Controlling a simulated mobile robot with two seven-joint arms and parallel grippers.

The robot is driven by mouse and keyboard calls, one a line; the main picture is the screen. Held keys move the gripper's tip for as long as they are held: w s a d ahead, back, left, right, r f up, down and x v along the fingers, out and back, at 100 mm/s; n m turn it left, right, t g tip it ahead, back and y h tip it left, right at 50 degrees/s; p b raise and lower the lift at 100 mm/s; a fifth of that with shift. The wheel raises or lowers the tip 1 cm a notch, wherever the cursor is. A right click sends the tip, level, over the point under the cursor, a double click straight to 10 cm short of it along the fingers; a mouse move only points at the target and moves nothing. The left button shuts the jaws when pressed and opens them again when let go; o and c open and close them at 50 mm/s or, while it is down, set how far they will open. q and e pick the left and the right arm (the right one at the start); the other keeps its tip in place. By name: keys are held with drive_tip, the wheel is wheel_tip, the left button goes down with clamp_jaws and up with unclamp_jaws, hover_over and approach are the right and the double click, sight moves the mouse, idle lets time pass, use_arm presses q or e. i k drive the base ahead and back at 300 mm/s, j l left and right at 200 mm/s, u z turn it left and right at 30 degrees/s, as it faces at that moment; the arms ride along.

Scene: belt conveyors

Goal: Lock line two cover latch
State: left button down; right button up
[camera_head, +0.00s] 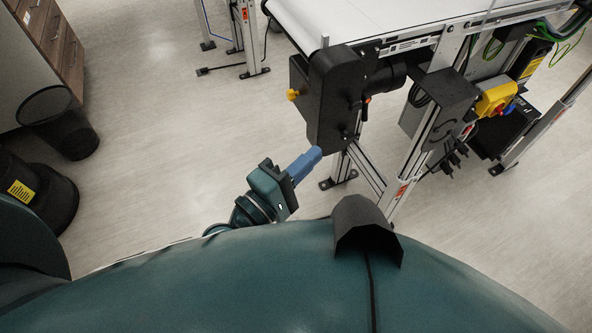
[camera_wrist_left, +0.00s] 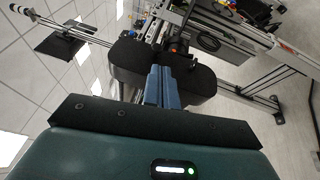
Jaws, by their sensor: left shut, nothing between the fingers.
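A black drive cover (camera_head: 328,100) is at the near end of a belt conveyor. A small yellow knob (camera_head: 292,94) sits on its left side, and a small red-tipped handle (camera_head: 366,101) is on its right side. I cannot tell which part is the latch. My left gripper (camera_head: 315,155), with blue fingers, is shut and empty just below the cover's lower end; I cannot tell if it touches. In the left wrist view the shut fingers (camera_wrist_left: 159,75) point at the black cover (camera_wrist_left: 126,62) and hide part of it. My right gripper is not in view.
The white belt (camera_head: 350,18) runs to the upper right. A yellow switch box with a red knob (camera_head: 496,98) and a dark box (camera_head: 440,105) hang beneath the frame. Metal legs stand right of my gripper. A black bin (camera_head: 62,120) is at left; floor between is clear.

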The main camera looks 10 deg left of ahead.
sight(346, 136)
drive_tip(key=k, duration=1)
